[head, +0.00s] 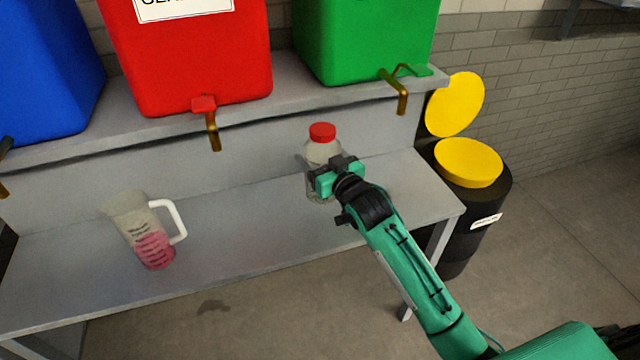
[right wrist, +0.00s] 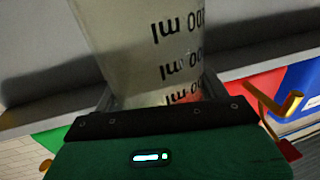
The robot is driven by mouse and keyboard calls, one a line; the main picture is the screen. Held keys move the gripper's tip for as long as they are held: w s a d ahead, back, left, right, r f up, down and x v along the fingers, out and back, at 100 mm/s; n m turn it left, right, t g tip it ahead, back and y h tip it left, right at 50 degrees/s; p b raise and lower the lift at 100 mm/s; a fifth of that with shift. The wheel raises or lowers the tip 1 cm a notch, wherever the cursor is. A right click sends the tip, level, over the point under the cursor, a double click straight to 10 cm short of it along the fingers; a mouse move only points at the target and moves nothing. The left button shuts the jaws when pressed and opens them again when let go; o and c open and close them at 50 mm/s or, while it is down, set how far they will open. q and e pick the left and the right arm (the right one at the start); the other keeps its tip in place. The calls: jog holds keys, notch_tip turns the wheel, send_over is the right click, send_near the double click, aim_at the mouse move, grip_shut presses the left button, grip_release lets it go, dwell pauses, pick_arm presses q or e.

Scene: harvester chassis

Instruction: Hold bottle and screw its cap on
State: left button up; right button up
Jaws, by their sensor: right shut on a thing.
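A clear bottle (head: 322,153) stands upright on the lower grey shelf, towards its right end. A red cap (head: 322,132) sits on its top; I cannot tell how tight it is. My right gripper (head: 326,178) is shut on the bottle's body, below the cap, and hides part of its lower half. In the right wrist view, the bottle (right wrist: 135,45) fills the space between the fingers of the right gripper (right wrist: 160,92), with dark volume marks showing on its side. My left gripper is in neither view.
A measuring jug (head: 128,212) with pink liquid stands on the lower shelf (head: 235,225) at the left. Blue (head: 45,75), red (head: 190,65) and green (head: 365,40) tanks with taps stand on the upper ledge. A black bin (head: 482,220) with a yellow lid (head: 468,162) is at the right.

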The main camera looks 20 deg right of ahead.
notch_tip(320, 180, down, 4)
jog(key=shift+r, duration=0.1)
notch_tip(320, 180, down, 4)
jog(key=shift+f, duration=0.2)
dwell(0.4)
jog(key=shift+f, duration=0.15)
jog(key=shift+f, duration=0.1)
jog(key=o, duration=1.9)
